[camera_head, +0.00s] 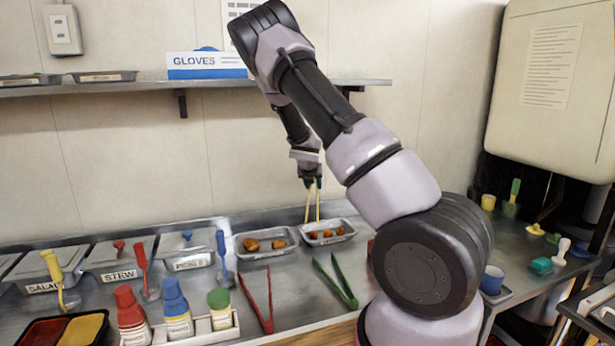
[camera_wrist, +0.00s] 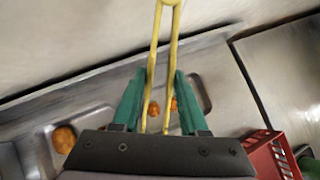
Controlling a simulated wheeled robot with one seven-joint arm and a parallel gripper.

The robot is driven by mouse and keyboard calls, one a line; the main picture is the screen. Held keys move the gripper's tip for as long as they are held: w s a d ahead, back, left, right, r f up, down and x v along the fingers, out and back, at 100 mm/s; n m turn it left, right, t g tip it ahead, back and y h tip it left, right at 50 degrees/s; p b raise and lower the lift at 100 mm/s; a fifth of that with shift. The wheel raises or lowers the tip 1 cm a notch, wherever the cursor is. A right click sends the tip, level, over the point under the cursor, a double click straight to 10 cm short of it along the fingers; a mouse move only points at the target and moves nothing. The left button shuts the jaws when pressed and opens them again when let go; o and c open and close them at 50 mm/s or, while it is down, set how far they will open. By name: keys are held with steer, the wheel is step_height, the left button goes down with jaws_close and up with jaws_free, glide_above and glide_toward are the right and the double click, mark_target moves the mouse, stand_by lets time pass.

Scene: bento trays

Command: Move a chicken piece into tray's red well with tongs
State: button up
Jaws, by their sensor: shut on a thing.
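My gripper (camera_head: 312,182) is shut on a pair of yellow tongs (camera_head: 318,205). The tongs hang down, their two legs a little apart, over the right metal pan (camera_head: 351,238) of brown-orange chicken pieces (camera_head: 327,233). In the wrist view the green fingers press on the tongs (camera_wrist: 155,60) from both sides, and a chicken piece (camera_wrist: 153,108) shows between the legs. The tips are hard to see, so I cannot tell whether they touch a piece. The black tray (camera_head: 104,316) with a red well (camera_head: 45,332) and a yellow well is at the front left, partly cut off.
A second metal pan (camera_head: 240,253) of pieces stands to the left. Red tongs (camera_head: 266,305) and green tongs (camera_head: 338,283) lie in front. Capped bottles (camera_head: 178,310) and lidded bins (camera_head: 112,258) stand between the pans and the tray. A shelf (camera_head: 140,87) runs along the wall above.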

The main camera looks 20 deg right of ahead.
steer(key=n+t+y, duration=0.1)
steer(key=w+r+n+y, duration=0.1)
steer(key=n, duration=0.1)
steer(key=w+r+n+t, duration=0.1)
steer(key=shift+a+r+t+y, duration=0.15)
steer(key=shift+a+t+y, duration=0.15)
steer(key=shift+y, duration=0.1)
steer(key=shift+w+a+f+n+y, duration=0.1)
steer(key=shift+a+f+n+y, duration=0.15)
steer(key=shift+f+n, duration=0.3)
steer(key=shift+w+a+f+n+y, duration=0.1)
steer(key=shift+f+n+y, duration=0.25)
steer(key=shift+f, duration=0.25)
steer(key=shift+o, duration=0.8)
steer(key=shift+r+t, duration=0.1)
steer(key=shift+t, duration=0.2)
steer(key=shift+f, duration=1.7)
steer(key=shift+f, duration=0.15)
